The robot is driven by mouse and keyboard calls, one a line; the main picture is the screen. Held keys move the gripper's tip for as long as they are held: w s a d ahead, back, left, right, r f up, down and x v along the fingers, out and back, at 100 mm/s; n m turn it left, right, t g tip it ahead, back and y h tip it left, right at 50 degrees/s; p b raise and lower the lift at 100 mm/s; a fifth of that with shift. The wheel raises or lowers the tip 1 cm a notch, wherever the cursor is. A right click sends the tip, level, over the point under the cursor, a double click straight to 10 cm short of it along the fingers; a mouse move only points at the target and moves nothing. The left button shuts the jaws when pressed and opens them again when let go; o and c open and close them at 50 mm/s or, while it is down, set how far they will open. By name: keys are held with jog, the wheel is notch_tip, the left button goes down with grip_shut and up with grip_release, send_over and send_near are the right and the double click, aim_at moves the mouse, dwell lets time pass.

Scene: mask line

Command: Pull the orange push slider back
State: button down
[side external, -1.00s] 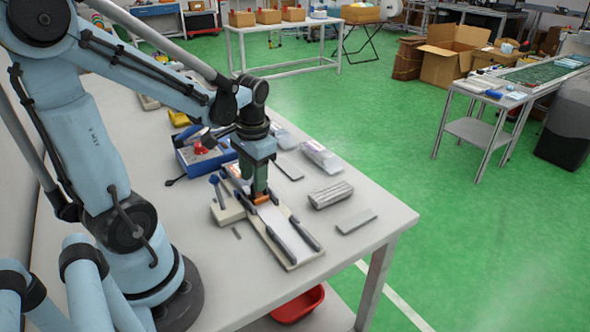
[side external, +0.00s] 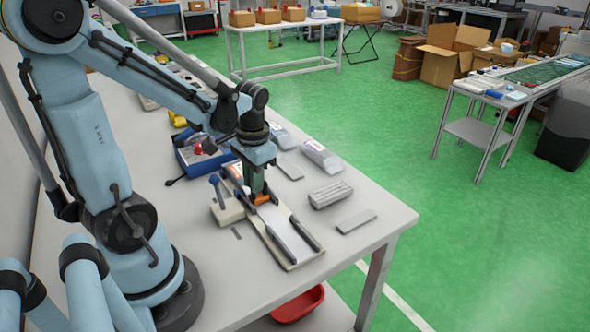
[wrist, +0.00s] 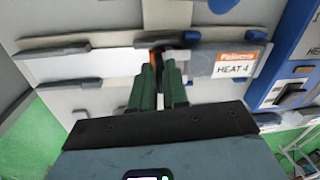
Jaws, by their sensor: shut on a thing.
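The orange push slider (side external: 262,199) sits on a pale track board (side external: 290,266) with dark side rails, near the board's far end. My gripper (side external: 258,194) points down over it with its fingers shut on it. In the wrist view my green gripper fingers (wrist: 158,82) close around the slider, and only a thin strip of its orange (wrist: 154,60) shows between and behind them. A white plate with a "HEAT 4" label (wrist: 237,64) lies beside the fingers in that view.
A blue-knobbed lever block (side external: 227,208) stands close left of the track. A blue box with a red button (side external: 203,155) is behind it. A ribbed grey block (side external: 330,194) and a flat grey plate (side external: 357,221) lie to the right. The table's front right corner is clear.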

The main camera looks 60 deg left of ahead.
jog(key=d, duration=1.6)
jog(key=shift+d, duration=0.25)
jog(key=c, duration=1.1)
grip_release()
jog(key=shift+r, duration=0.1)
jog(key=shift+w+d+r, duration=0.1)
jog(key=shift+d+r, duration=0.1)
jog(key=shift+r, duration=1.8)
jog(key=shift+s+d+r, duration=0.1)
jog(key=shift+d+r, duration=0.05)
jog(key=shift+r, duration=1.8)
jog(key=shift+w+d+r, duration=0.1)
jog(key=shift+d+r, duration=0.1)
jog(key=shift+r, duration=1.8)
